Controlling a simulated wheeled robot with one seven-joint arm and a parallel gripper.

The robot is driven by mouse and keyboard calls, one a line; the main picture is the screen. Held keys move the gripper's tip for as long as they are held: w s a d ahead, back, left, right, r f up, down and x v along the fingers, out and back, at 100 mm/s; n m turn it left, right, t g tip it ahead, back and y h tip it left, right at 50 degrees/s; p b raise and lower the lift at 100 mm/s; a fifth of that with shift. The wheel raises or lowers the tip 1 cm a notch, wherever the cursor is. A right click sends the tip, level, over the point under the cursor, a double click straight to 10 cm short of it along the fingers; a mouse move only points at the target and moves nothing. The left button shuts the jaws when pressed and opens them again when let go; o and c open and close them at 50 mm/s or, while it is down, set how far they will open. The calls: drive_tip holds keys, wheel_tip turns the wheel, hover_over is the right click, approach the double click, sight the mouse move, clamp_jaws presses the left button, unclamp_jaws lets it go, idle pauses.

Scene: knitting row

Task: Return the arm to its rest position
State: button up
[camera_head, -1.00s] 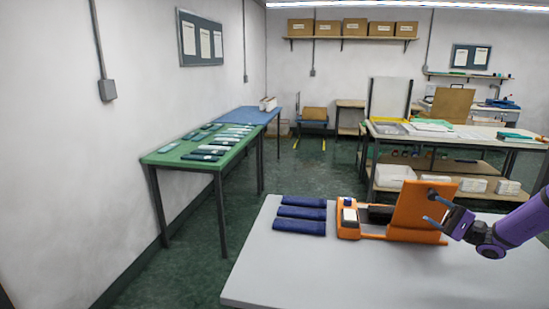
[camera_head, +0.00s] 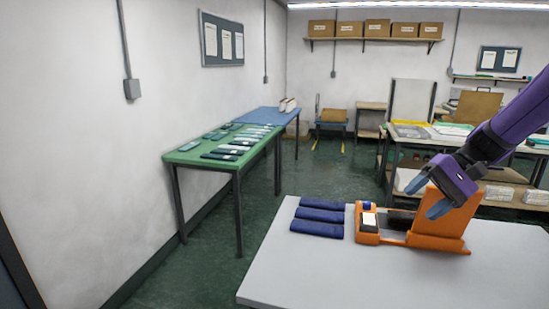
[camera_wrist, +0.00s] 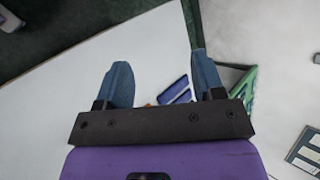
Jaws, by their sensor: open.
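My purple arm enters the head view from the upper right. My gripper (camera_head: 427,197) is open, its two blue fingers apart, and appears in front of the orange device (camera_head: 437,240) on the near grey table (camera_head: 330,278). I see nothing between the fingers in the head view. In the wrist view, the open fingers (camera_wrist: 160,80) point away from the camera with a wide gap. The dark blue folded pieces (camera_wrist: 177,88) show small, far beyond that gap. The orange device is mostly hidden behind the gripper in the wrist view.
Several dark blue folded pieces (camera_head: 320,216) lie left of the orange device. A green table (camera_head: 215,158) with flat dark items stands by the left wall, with a blue table (camera_head: 270,117) behind it. The front of the grey table is clear.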

drive_tip(key=s+r+n+t+h, duration=0.2)
drive_tip(key=s+r+t+h, duration=0.1)
drive_tip(key=s, duration=0.7)
drive_tip(key=s+a+r+n+t+h, duration=0.1)
drive_tip(key=s+r+t+h, duration=0.2)
drive_tip(key=s, duration=0.8)
drive_tip(key=shift+a+r+n+h, duration=0.2)
drive_tip(key=shift+r+n+h, duration=0.2)
drive_tip(key=shift+r+h, duration=1.1)
drive_tip(key=shift+f, duration=0.2)
